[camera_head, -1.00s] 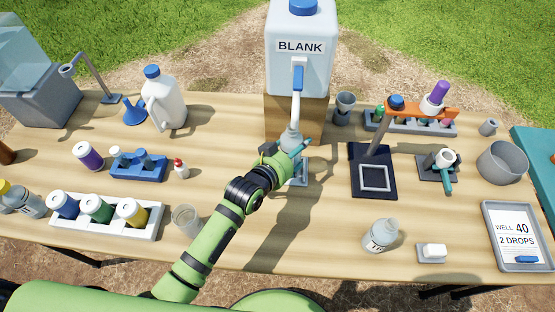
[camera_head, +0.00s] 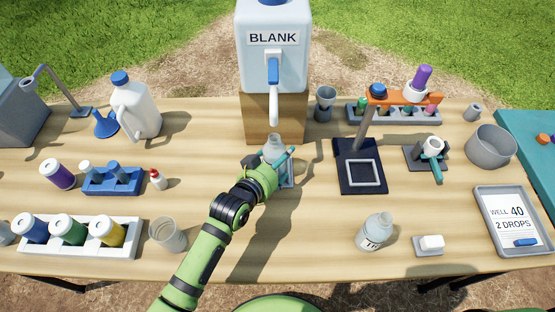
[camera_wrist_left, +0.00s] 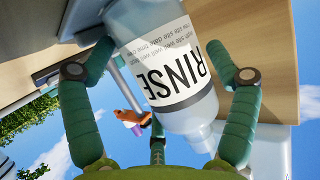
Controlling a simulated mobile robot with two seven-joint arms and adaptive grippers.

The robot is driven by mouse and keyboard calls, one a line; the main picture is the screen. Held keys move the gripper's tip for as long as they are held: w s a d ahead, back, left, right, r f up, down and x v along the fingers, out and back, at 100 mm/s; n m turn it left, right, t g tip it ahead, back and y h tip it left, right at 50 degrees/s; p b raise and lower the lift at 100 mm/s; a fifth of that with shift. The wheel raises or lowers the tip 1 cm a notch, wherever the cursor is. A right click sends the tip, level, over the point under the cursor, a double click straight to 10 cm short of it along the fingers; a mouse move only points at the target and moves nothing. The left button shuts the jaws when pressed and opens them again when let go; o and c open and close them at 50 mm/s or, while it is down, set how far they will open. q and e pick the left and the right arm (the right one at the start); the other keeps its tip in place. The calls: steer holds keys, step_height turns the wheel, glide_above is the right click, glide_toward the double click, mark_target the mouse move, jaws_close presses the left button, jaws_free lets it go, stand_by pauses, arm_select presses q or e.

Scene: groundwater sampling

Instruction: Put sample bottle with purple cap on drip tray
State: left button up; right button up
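My left gripper (camera_head: 273,160) is at a clear, white-labelled bottle (camera_head: 275,147) below the white spout of the BLANK container. The left wrist view shows this bottle's RINSE label (camera_wrist_left: 170,70); its fingers (camera_wrist_left: 158,60) close on both sides of it. A grey tray (camera_head: 288,180) lies under the spout, partly hidden by the gripper; I take it for the drip tray. A purple cap (camera_head: 423,76) stands up at the orange arm on the right; what it sits on is partly hidden. A white-capped bottle with a purple band (camera_head: 57,174) is at the left. My right gripper is not in view.
The BLANK container (camera_head: 272,60) stands on a wooden block (camera_head: 258,118). A dark stand (camera_head: 362,183) with an orange arm is to the right. A bottle rack (camera_head: 110,250), blue rack (camera_head: 112,184) and beaker (camera_head: 168,236) are at the left.

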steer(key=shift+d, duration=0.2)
arm_select(q)
steer(key=shift+s+r, duration=0.1)
steer(key=shift+r, duration=0.1)
steer(key=v, duration=1.2)
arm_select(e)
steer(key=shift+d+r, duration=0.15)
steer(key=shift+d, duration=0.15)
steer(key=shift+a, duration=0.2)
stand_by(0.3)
